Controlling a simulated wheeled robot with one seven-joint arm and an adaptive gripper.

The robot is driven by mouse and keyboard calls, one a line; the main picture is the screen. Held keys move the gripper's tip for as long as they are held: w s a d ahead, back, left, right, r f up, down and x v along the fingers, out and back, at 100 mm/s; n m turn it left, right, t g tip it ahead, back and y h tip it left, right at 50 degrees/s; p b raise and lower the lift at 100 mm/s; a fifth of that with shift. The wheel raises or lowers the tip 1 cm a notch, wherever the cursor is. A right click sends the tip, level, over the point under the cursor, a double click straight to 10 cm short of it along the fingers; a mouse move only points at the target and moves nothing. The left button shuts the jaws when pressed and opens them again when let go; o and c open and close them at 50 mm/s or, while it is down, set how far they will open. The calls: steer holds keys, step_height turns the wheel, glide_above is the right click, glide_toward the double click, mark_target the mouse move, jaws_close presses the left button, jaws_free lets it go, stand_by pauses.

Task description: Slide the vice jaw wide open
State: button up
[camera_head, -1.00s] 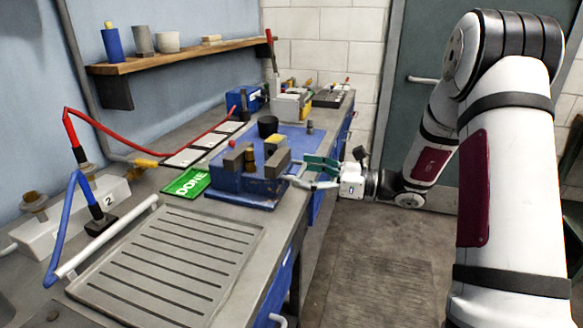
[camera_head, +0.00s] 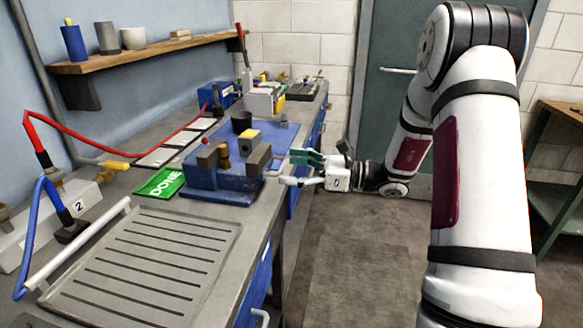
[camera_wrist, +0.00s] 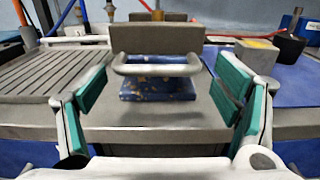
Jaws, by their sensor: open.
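The blue vice (camera_head: 215,185) sits near the bench's right edge. Its left jaw (camera_head: 207,156) and right jaw (camera_head: 258,159) are dark blocks with a gap between them. In the wrist view the near jaw block (camera_wrist: 160,37) has a pale bar handle (camera_wrist: 157,69) on its face. My gripper (camera_head: 300,168) is at the right of the vice, level with the handle. In the wrist view my gripper (camera_wrist: 160,88) has its teal-padded fingers wide apart, one to each side of the handle. I cannot tell whether either finger touches it.
A green DONE sign (camera_head: 160,182) lies left of the vice. A yellow-topped block (camera_head: 249,144) and dark cup (camera_head: 241,124) stand near it. A slotted grey tray (camera_head: 140,265) is in front. The floor (camera_head: 350,260) right of the bench is clear.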

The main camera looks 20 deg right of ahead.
steer(key=v, duration=1.2)
steer(key=s+a+r+n+g+h+p, duration=0.2)
steer(key=s+a+r+n+g, duration=0.4)
steer(key=a, duration=0.3)
steer(key=s+a+r+n+g+h+p, duration=0.2)
steer(key=s+a+r+n+g, duration=0.15)
steer(key=s+a+n, duration=0.35)
steer(key=s+r+n+t+h+p, duration=0.1)
steer(key=s+r+n+h+p, duration=0.1)
steer(key=s+n+h, duration=0.3)
steer(key=s+r+n+t+h+p, duration=0.2)
steer(key=s+n, duration=0.5)
steer(key=s, duration=0.5)
step_height(320, 180, up, 3)
steer(key=h+p, duration=0.1)
steer(key=h, duration=0.2)
steer(key=shift+f+h, duration=0.25)
steer(key=shift+h, duration=0.05)
